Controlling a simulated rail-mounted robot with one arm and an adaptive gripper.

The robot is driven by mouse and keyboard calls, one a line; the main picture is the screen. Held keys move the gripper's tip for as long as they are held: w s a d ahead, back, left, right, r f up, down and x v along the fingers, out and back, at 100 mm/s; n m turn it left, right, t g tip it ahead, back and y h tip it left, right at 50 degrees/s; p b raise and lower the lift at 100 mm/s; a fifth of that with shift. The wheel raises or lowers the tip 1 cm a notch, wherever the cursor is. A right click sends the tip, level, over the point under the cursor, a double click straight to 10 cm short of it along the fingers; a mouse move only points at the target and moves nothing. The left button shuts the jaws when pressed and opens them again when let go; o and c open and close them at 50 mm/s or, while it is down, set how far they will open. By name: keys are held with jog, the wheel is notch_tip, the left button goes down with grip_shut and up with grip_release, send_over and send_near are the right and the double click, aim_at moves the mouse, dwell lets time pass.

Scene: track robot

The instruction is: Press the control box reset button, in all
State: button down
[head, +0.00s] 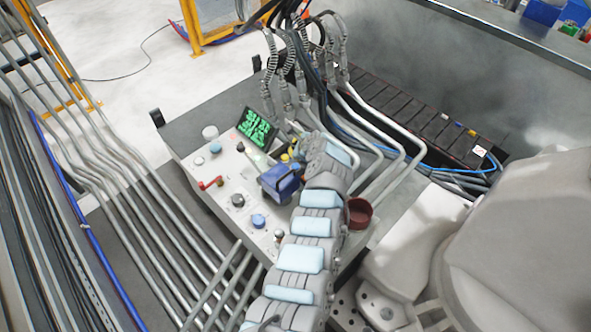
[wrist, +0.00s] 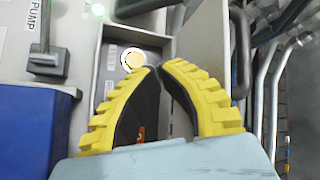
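The control box (head: 205,187) is a pale panel with knobs, a lever and a green-lit screen. My gripper (wrist: 160,67) has black and yellow fingers with their tips together and nothing visible between them. In the head view, only bits of yellow show my gripper (head: 291,155) over the box's right part, largely behind my own arm.
A blue housing (head: 279,182) stands on the box beside my arm; a blue part (wrist: 35,130) fills the wrist view's lower left. A grey lever (wrist: 46,62) sits below a PUMP label. Hoses and pipes (wrist: 275,85) run close on the right.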

aim_at(296, 164)
notch_tip(296, 164, down, 3)
jog(key=b, duration=0.2)
jog(key=shift+f+b, duration=0.15)
jog(key=shift+b, duration=0.25)
jog(key=shift+f+b, duration=0.35)
jog(key=shift+f, duration=0.9)
jog(key=shift+f, duration=0.1)
jog(key=shift+f, duration=0.3)
jog(key=shift+f, duration=0.45)
dwell(0.7)
dwell(0.3)
jog(key=shift+r+p, duration=0.9)
jog(key=shift+p, duration=0.35)
jog(key=shift+r, duration=0.1)
